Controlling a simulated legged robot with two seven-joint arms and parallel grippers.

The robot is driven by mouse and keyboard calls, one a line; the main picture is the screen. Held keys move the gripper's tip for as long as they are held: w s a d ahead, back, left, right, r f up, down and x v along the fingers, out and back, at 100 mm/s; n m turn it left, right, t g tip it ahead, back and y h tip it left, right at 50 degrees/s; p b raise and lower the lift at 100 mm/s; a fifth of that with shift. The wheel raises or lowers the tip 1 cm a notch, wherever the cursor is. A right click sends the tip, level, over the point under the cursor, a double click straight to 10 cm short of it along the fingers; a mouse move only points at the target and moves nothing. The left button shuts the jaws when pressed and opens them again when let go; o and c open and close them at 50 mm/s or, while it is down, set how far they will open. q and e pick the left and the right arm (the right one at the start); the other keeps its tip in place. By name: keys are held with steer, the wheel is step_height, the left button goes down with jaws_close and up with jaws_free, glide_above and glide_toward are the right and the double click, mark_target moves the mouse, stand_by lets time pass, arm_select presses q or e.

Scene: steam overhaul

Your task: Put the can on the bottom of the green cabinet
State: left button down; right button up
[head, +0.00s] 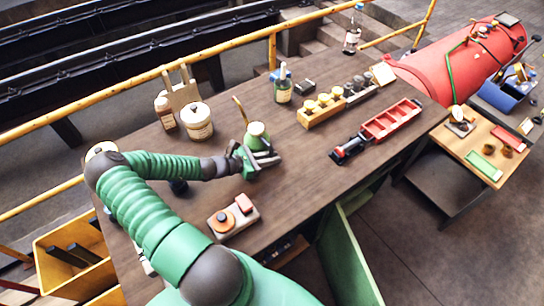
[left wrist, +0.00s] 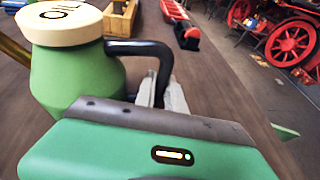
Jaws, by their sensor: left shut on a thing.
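The can is a green oil can (head: 257,131) with a cream lid, a brass spout and a black handle, on the wooden bench top. In the left wrist view the can (left wrist: 68,80) fills the left side, with "OIL" on its lid. My left gripper (head: 265,155) is shut on the can's black handle; its pale fingers (left wrist: 165,95) show at the handle's lower part. I cannot tell whether the can's base touches the bench. The green cabinet (head: 345,255) is under the bench's front edge, its door swung open. Its bottom is mostly hidden. My right gripper is out of view.
A wooden rack (head: 320,110) and red toy wagon (head: 390,120) lie to the right. A small tray (head: 233,217) sits near the front edge.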

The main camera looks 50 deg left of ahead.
arm_select(q)
steer(key=shift+f, duration=0.1)
steer(key=c, duration=1.7)
jaws_free()
steer(key=shift+d, duration=0.15)
steer(key=o, duration=0.3)
steer(key=shift+d+r, duration=0.2)
steer(key=shift+d, duration=0.1)
